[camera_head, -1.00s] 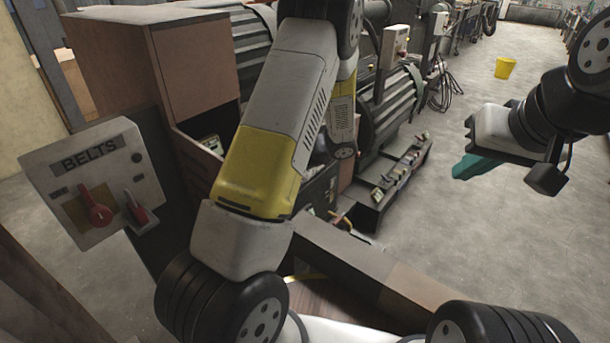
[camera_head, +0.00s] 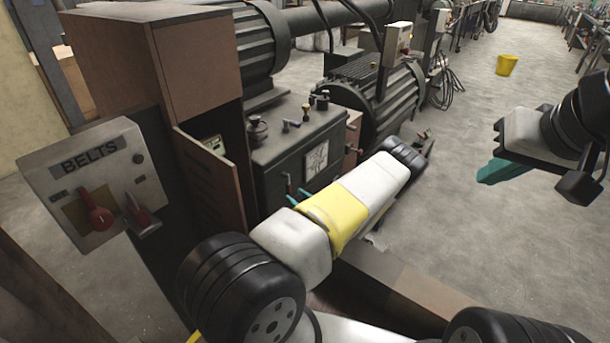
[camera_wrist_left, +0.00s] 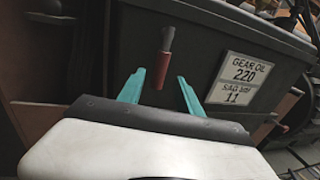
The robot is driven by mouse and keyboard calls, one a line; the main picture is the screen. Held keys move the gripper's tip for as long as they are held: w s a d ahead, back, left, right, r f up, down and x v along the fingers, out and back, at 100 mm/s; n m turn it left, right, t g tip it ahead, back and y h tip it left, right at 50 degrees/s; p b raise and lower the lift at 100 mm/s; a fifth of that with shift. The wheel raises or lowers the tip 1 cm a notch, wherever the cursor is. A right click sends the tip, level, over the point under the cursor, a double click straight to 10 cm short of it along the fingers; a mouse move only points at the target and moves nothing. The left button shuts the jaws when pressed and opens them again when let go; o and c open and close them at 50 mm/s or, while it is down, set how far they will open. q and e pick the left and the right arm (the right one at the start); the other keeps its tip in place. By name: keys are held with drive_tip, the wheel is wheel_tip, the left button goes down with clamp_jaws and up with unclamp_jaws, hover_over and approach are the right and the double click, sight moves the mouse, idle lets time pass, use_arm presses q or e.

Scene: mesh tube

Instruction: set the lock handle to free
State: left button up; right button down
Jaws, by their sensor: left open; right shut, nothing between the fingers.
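A grey control box labelled BELTS (camera_head: 95,185) is at the left in the head view. In the left wrist view a red-and-grey handle (camera_wrist_left: 163,58) hangs down on the face of a dark tank (camera_wrist_left: 205,40), beyond and between my fingertips. I cannot tell which one is the lock handle. My left gripper (camera_wrist_left: 160,86) is open and empty, facing the tank; its teal fingers also show in the head view (camera_head: 297,197). My right gripper (camera_head: 492,172) is shut and empty, far right.
The tank carries a GEAR OIL label (camera_wrist_left: 238,80). A brown cabinet (camera_head: 195,70) with an open door (camera_head: 208,175) stands beside the BELTS box. A finned motor (camera_head: 375,95) is behind. The floor at the right is clear around a yellow bucket (camera_head: 507,65).

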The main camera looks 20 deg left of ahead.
sight(290, 192)
use_arm(q)
drive_tip(key=x, duration=0.5)
drive_tip(key=shift+a, duration=0.1)
clamp_jaws()
idle(1.3)
